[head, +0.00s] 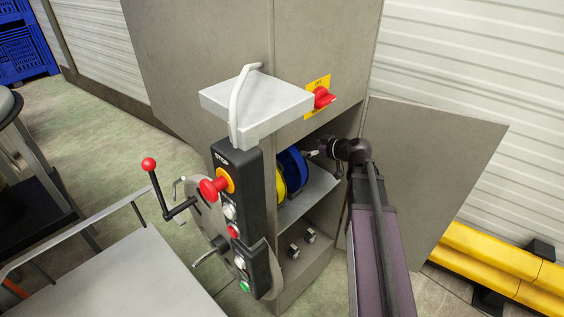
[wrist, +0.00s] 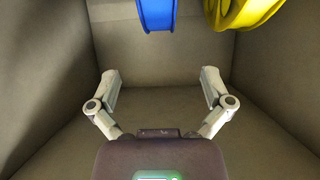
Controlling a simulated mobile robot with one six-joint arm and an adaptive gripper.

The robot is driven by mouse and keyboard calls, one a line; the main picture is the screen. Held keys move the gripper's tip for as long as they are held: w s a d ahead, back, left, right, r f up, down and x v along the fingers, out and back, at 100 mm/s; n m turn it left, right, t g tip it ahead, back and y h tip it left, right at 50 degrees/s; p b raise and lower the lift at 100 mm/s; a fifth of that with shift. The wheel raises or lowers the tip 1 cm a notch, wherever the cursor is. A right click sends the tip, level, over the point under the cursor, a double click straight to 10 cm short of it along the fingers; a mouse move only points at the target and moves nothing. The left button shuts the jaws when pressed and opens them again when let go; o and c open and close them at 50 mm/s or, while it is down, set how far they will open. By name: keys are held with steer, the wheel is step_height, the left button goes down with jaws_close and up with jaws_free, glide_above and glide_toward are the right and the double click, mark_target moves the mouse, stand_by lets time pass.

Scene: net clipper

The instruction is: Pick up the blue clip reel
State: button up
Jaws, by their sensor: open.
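The blue clip reel (head: 291,166) stands upright on a shelf inside the open cabinet, right beside a yellow reel (head: 281,188). In the wrist view the blue clip reel (wrist: 156,14) shows only its lower part at the top edge, beyond my fingertips and apart from them. The yellow reel (wrist: 240,10) is to its right, also cut off by the top edge. My gripper (wrist: 160,80) is open and empty inside the compartment. In the head view my gripper (head: 313,153) reaches in from the right, close to the blue reel; its fingers are partly hidden.
Cabinet walls close in on both sides of the gripper. The open cabinet door (head: 430,175) stands right of my arm. A control panel with buttons (head: 238,200) and a red-knobbed crank (head: 150,165) are at the front left. The shelf (head: 305,198) is bare in front of the reels.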

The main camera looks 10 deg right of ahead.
mark_target(294, 151)
steer(key=shift+f, duration=0.1)
steer(key=b+x, duration=0.3)
steer(key=x, duration=0.4)
steer(key=shift+w+a+f, duration=0.1)
steer(key=shift+f, duration=0.05)
steer(key=shift+w+a+f+b, duration=0.2)
steer(key=shift+w+a+b, duration=0.15)
steer(key=shift+w+b, duration=0.1)
steer(key=shift+b+x, duration=0.9)
steer(key=shift+x, duration=1.15)
steer(key=shift+w+a+f, duration=0.2)
steer(key=shift+w+f, duration=0.05)
steer(key=shift+w, duration=0.2)
